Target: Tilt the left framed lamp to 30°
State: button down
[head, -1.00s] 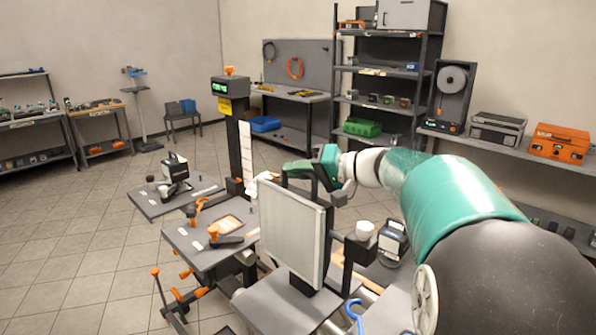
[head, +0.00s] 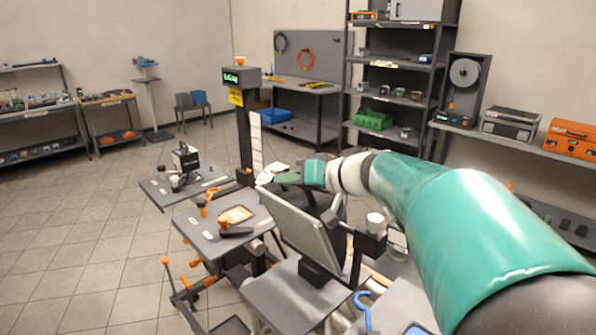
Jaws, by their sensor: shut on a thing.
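The framed lamp is a pale flat panel (head: 298,224) in a dark frame on a grey stand, in the middle of the head view. It leans, with its upper edge away from the upright. My gripper (head: 287,178) is at the upper edge of the lamp's frame and is shut on it. The fingertips and exact contact point are too small and partly hidden to make out. A dark post carries a display (head: 240,78) with green characters that I cannot read clearly.
Grey work plates with orange knobs (head: 228,218) stand left of the lamp. A white knob (head: 375,220) is at the lamp's right side and a blue hook (head: 362,308) is in front. Shelves line the back wall.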

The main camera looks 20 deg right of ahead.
jog(key=shift+s+a+f+n+h, duration=0.3)
jog(key=shift+a+f+n, duration=0.2)
jog(key=shift+a+f, duration=0.1)
jog(key=c, duration=1.4)
grip_release()
jog(key=shift+c, duration=0.2)
jog(key=shift+r, duration=0.1)
jog(key=v, duration=1.3)
jog(key=shift+s+d, duration=0.15)
jog(key=shift+s, duration=0.2)
jog(key=shift+s+r, duration=0.1)
